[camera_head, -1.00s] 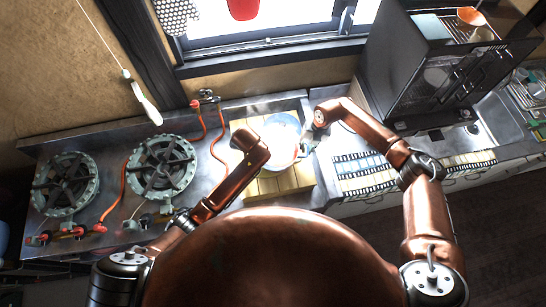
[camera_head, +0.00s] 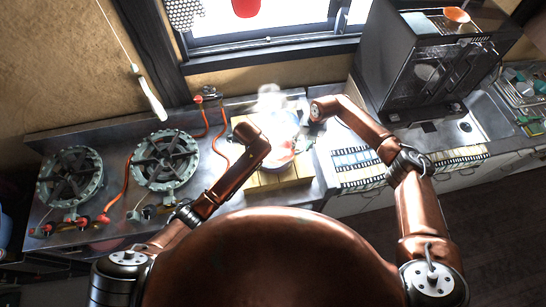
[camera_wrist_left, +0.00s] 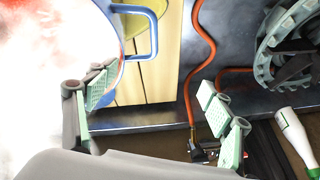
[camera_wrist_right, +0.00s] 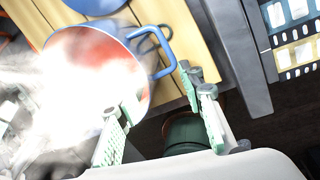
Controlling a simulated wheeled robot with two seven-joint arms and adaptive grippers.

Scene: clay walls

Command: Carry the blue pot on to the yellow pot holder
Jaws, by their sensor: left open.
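The blue pot (camera_head: 283,143) stands on the pale wooden boards, with reddish contents and bright white steam above it. In the left wrist view its blue loop handle (camera_wrist_left: 154,35) stands out from the wall. My left gripper (camera_wrist_left: 155,85) is open and empty, one finger overlapping the pot's side in view. A yellow-green patch beside the handle, perhaps the yellow pot holder (camera_wrist_left: 133,24), lies on the boards. My right gripper (camera_wrist_right: 160,92) is open near the pot's other handle (camera_wrist_right: 163,62), at the pot's right; contact cannot be told. Steam hides much of the pot.
Two gas burners (camera_head: 165,160) with orange hoses stand on the metal counter to the left. The wooden boards (camera_head: 280,180) lie under the pot. A patterned strip (camera_head: 358,165) and a black glass-fronted cabinet (camera_head: 425,65) are at the right. A window is behind.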

